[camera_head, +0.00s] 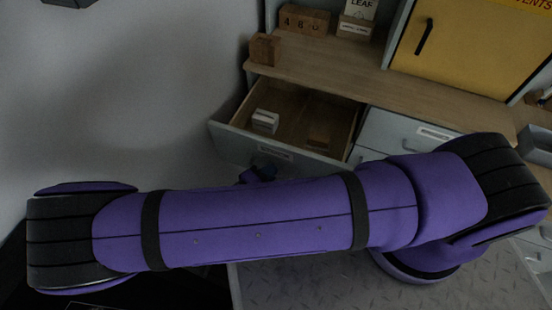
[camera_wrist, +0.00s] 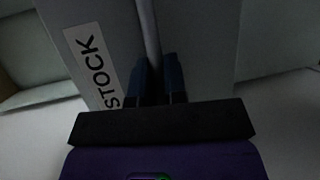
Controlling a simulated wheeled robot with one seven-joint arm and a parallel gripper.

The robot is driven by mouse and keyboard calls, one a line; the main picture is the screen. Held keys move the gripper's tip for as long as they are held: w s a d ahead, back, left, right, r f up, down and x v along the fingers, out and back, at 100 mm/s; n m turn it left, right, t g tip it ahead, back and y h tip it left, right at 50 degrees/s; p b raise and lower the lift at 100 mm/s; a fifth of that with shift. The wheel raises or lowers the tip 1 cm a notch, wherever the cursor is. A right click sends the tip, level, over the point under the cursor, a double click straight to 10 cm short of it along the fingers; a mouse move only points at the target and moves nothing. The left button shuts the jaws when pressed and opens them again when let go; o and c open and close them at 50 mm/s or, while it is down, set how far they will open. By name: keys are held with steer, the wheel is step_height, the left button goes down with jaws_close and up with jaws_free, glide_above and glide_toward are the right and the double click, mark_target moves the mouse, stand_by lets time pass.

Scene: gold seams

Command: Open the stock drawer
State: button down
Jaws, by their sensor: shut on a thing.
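The stock drawer (camera_head: 240,143) is pulled out from the cabinet at the left, its wooden inside showing in the head view. A white box (camera_head: 265,121) and a small brown block (camera_head: 319,136) lie in it. In the wrist view its grey front (camera_wrist: 205,50) carries a label reading STOCK (camera_wrist: 97,62). My gripper (camera_wrist: 158,75) is shut on the drawer's pale bar handle (camera_wrist: 149,35), one dark finger on each side. In the head view my purple arm hides most of the gripper and the handle.
A yellow cabinet door (camera_head: 460,50) with a black handle stands above the worktop (camera_head: 370,85) at the right. Wooden blocks (camera_head: 303,20) and a small block (camera_head: 264,49) rest on the worktop. A closed drawer (camera_head: 395,132) is beside the open one. A bare wall is at the left.

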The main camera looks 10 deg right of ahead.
steer(key=shift+s+a, duration=0.5)
steer(key=shift+s, duration=0.2)
steer(key=c, duration=1.2)
jaws_free()
